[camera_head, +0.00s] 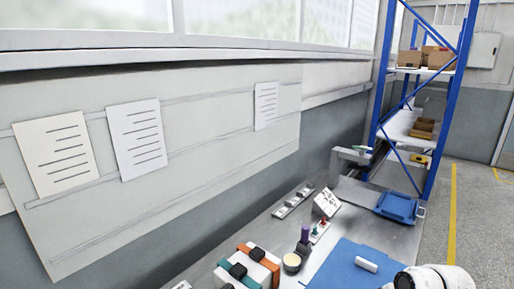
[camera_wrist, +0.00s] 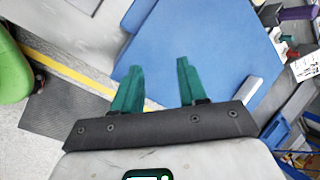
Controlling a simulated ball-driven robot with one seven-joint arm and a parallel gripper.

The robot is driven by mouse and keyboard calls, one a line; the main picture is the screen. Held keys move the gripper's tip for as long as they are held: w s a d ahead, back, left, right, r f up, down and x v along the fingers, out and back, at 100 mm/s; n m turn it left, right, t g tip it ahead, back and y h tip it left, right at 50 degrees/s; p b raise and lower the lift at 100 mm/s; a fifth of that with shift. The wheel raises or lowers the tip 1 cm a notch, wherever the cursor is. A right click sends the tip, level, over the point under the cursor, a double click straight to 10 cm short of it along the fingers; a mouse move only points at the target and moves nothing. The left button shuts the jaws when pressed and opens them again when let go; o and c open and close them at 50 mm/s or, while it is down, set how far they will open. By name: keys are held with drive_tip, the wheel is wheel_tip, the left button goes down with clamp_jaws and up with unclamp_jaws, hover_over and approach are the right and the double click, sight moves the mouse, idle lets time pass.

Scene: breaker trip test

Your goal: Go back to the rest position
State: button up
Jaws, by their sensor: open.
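My gripper (camera_wrist: 158,88) shows in the wrist view with two green fingers apart and nothing between them. It is above the front edge of the bench, over the blue mat (camera_wrist: 210,40). In the head view a white part of my arm is at the bottom right, and the gripper itself is out of sight there. The blue mat (camera_head: 345,265) lies on the grey bench (camera_head: 262,228) with a white block (camera_head: 366,264) on it. The white block also shows in the wrist view (camera_wrist: 250,90), right of the fingers and apart from them.
Breaker-like blocks with orange and teal bands (camera_head: 248,264), a round pale-topped item (camera_head: 292,262), a purple-topped item (camera_head: 304,236) and a tilted white panel (camera_head: 326,203) stand on the bench. A blue tray (camera_head: 397,207) is farther back. A blue-framed shelf (camera_head: 433,150) stands beyond.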

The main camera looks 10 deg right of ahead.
drive_tip(key=s+a+f+n+h, duration=0.1)
drive_tip(key=s+a+n, duration=0.4)
drive_tip(key=s+n, duration=0.35)
drive_tip(key=s+a+f+n+h, duration=0.2)
drive_tip(key=s+a+n, duration=0.4)
drive_tip(key=s+n, duration=0.3)
drive_tip(key=s+d+f+g+b, duration=0.1)
drive_tip(key=s+f+g+b, duration=0.2)
drive_tip(key=s+f, duration=0.6)
drive_tip(key=shift+s+d+f+b, duration=0.15)
drive_tip(key=shift+d+f+b, duration=0.2)
drive_tip(key=shift+b, duration=0.2)
